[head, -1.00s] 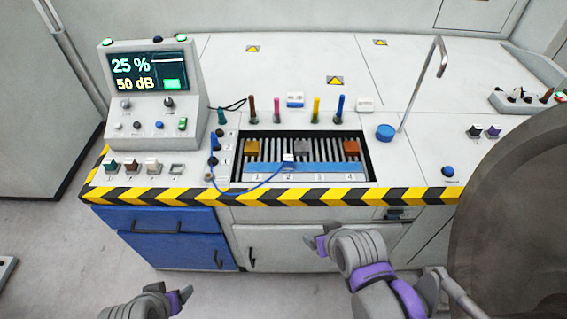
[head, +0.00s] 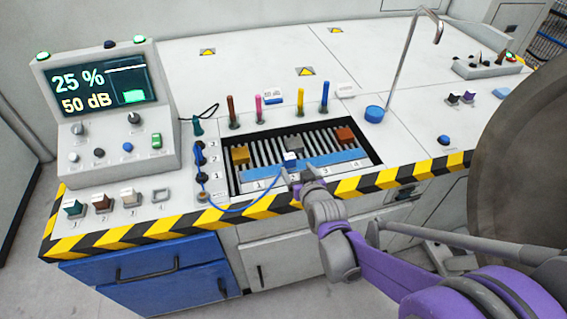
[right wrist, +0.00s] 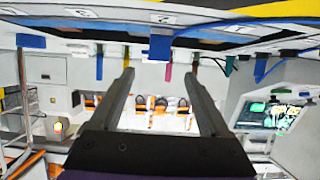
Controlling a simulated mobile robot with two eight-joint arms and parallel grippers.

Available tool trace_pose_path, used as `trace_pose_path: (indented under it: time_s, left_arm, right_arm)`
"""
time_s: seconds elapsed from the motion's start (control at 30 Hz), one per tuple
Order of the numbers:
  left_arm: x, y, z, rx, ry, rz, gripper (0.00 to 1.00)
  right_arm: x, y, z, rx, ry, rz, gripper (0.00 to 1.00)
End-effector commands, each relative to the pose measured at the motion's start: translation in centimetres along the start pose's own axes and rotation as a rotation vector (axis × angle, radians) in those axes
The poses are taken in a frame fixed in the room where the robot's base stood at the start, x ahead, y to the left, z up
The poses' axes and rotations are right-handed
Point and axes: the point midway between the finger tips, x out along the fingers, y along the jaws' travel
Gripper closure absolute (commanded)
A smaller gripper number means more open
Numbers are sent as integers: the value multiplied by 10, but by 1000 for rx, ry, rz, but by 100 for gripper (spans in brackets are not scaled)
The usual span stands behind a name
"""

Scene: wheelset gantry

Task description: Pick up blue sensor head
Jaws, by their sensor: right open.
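The blue sensor head (head: 291,159) is a small block, white on top in the head view, with a blue cable. It sits at the front of the slatted tray (head: 377,164), by the marks 1 and 2. In the right wrist view, a blue block that looks like it (right wrist: 160,46) shows just beyond the fingertips, roughly between them. My right gripper (head: 304,178) is open and empty at the front edge of the tray, close to the sensor head. Whether they touch cannot be told. My left gripper is out of view.
The blue cable (head: 238,210) loops from the sensor head to sockets at the left. Coloured probes (head: 325,97) stand behind the tray. Orange and grey blocks (head: 345,135) lie on its slats. A display console (head: 107,100) stands left. A thin bent pipe (head: 405,65) rises at the right.

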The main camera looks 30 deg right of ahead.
Motion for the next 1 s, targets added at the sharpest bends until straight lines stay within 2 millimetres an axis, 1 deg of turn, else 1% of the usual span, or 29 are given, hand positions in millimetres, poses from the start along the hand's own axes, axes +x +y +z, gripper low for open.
trace_pose_path:
  time_s: [0.03,0.1,0.2,0.43,0.6,0.7,0.8,1.0]
  left_arm:
    - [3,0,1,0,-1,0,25]
    - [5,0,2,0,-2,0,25]
    - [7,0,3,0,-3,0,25]
    - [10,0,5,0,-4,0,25]
    - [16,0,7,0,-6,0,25]
    - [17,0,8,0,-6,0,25]
    - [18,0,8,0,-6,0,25]
    - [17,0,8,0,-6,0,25]
  right_arm:
    - [10,0,1,0,-1,0,20]
    - [22,0,2,0,-1,-1,20]
    - [35,0,1,0,-1,-1,20]
    - [54,0,2,0,-2,-1,20]
    - [80,0,6,0,-2,-1,20]
    - [91,0,5,0,-2,-1,20]
    - [96,0,5,0,-2,-1,20]
    - [96,0,4,0,-2,-1,20]
